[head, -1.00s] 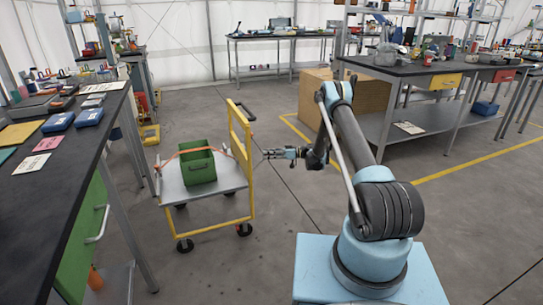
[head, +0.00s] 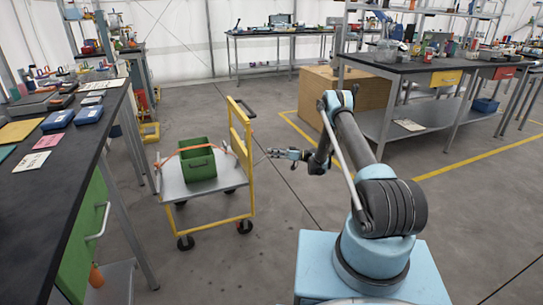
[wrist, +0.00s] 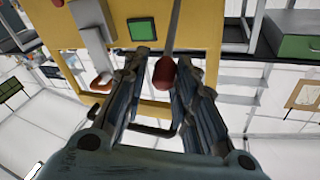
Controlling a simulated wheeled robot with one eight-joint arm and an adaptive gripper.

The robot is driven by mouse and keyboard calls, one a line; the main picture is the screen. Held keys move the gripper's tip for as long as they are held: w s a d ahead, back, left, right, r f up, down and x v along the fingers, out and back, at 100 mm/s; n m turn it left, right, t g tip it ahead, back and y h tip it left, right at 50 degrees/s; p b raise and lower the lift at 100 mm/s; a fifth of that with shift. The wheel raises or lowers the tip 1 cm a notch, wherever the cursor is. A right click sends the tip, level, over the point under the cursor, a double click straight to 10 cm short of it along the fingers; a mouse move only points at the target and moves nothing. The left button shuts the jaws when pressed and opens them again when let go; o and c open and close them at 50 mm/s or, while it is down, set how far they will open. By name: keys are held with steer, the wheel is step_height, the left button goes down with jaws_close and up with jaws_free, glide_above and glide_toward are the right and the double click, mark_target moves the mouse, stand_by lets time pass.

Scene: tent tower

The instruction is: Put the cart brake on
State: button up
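The cart (head: 232,195), with a grey deck and a yellow handle frame, stands left of my gripper (head: 277,153) in the head view. In the wrist view my gripper (wrist: 164,66) is open, with two dark fingers apart. A red knob (wrist: 162,77) on a thin grey lever shows between the fingers. I cannot tell whether it touches them or how far away it is. Behind it is the cart's yellow panel (wrist: 200,52) with a green square (wrist: 142,30). I cannot tell the brake's state.
A green bin (head: 198,165) sits on the cart under an orange strap (head: 170,154). A black workbench (head: 60,185) stands at the left. A cardboard box (head: 318,95) and another workbench (head: 430,78) stand behind my arm. Floor around the cart is open.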

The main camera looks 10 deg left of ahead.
steer(key=shift+o, duration=1.1)
steer(key=shift+w+f, duration=0.1)
steer(key=shift+f, duration=0.05)
steer(key=r+v, duration=0.1)
steer(key=v, duration=0.6)
steer(key=shift+d+f, duration=0.25)
steer(key=shift+f, duration=0.25)
